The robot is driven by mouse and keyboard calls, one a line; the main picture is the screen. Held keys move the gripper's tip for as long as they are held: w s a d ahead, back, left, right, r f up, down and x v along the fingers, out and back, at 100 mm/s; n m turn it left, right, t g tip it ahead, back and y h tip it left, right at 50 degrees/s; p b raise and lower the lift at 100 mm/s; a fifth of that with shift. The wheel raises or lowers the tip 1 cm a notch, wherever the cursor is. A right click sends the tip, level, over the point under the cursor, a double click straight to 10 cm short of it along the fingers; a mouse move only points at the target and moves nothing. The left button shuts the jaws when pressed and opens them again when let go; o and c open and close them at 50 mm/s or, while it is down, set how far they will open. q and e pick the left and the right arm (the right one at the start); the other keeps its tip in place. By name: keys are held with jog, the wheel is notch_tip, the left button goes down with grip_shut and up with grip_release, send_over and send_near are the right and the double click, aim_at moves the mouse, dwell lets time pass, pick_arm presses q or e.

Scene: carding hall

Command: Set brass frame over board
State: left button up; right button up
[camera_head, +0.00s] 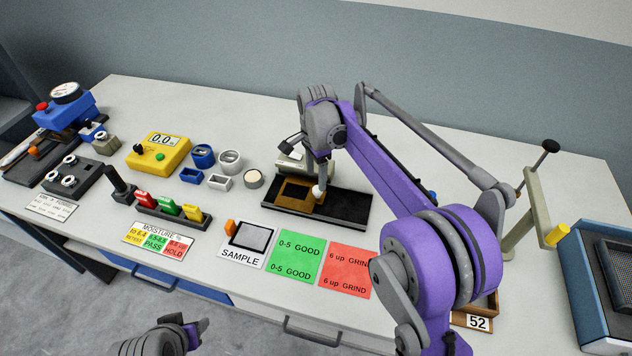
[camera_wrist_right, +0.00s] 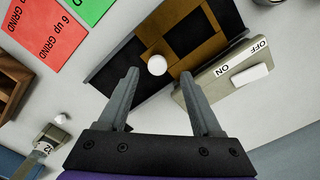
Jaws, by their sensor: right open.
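The brass frame (camera_head: 296,191) lies on the long black board (camera_head: 345,209). A white round knob (camera_head: 318,192) stands at the frame's right side. In the right wrist view the brass frame (camera_wrist_right: 165,35), the black board (camera_wrist_right: 108,78) and the knob (camera_wrist_right: 157,65) also show. My right gripper (camera_head: 307,163) is open above the frame. In the right wrist view its fingertips (camera_wrist_right: 160,73) appear on either side of the knob, with nothing held; I cannot tell the height gap. My left gripper (camera_head: 192,333) shows partly at the bottom edge, and its jaws are unclear.
A beige switch box marked ON and OFF (camera_wrist_right: 228,72) stands close beside the frame. Green (camera_head: 293,257) and red (camera_head: 347,270) cards and a SAMPLE card (camera_head: 240,254) lie in front. Small cups (camera_head: 231,161) and a yellow meter (camera_head: 160,152) stand left.

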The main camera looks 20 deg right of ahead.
notch_tip(320, 180, up, 7)
jog(key=shift+f, duration=0.15)
dwell(0.4)
jog(key=s+d+n+t, duration=0.1)
jog(key=s+n+t, duration=0.2)
jog(key=s+n, duration=0.9)
jog(key=s+f+n+t, duration=0.1)
jog(key=s+f, duration=0.2)
jog(key=s, duration=0.2)
jog(key=s+f+n, duration=0.1)
jog(key=s+f, duration=0.2)
jog(key=s, duration=0.3)
jog(key=s+f+n+t, duration=0.1)
jog(key=s+f, duration=0.3)
jog(key=s, duration=0.2)
jog(key=shift+d+t, duration=0.3)
